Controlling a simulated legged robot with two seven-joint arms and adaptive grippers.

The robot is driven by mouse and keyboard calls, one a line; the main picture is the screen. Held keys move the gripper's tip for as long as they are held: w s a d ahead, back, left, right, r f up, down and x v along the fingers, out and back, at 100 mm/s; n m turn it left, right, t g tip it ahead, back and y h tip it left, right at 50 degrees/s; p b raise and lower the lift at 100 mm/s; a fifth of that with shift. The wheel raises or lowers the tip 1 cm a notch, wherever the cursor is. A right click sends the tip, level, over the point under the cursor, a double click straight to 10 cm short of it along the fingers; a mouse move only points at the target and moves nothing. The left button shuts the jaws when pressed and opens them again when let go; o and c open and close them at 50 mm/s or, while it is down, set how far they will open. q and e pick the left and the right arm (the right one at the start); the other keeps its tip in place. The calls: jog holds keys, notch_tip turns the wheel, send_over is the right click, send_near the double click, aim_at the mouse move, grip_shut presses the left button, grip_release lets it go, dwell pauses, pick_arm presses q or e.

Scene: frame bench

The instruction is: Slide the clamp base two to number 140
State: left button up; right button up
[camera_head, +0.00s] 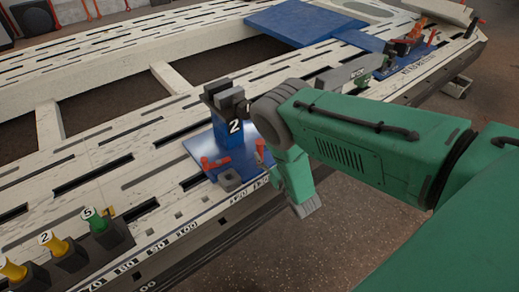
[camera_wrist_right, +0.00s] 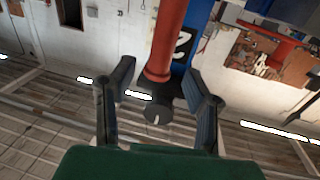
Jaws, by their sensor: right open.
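Clamp base two is a blue block marked 2 (camera_head: 232,137) on a blue base plate (camera_head: 205,157), standing upright on the slotted white frame bench. It has red handles (camera_head: 215,163) low on the plate and a grey clamp head on top. My right gripper (camera_wrist_right: 160,90) is at the base's right side, its fingers mostly hidden in the head view. In the right wrist view its two dark fingers are apart. A red handle (camera_wrist_right: 166,45) with a dark round end reaches between them, beside the blue block. I cannot tell whether they touch. My left gripper is out of view.
A number scale (camera_head: 125,268) runs along the bench's front edge; figures near the base are too small to read surely. Numbered yellow and green pins (camera_head: 62,245) stand in dark blocks at the lower left. Another blue clamp base (camera_head: 415,65) stands at the far right.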

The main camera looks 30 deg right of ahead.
aim_at(262, 148)
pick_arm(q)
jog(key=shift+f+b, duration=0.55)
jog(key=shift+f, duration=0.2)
pick_arm(e)
jog(key=shift+w+d, duration=0.2)
jog(key=shift+w, duration=2.15)
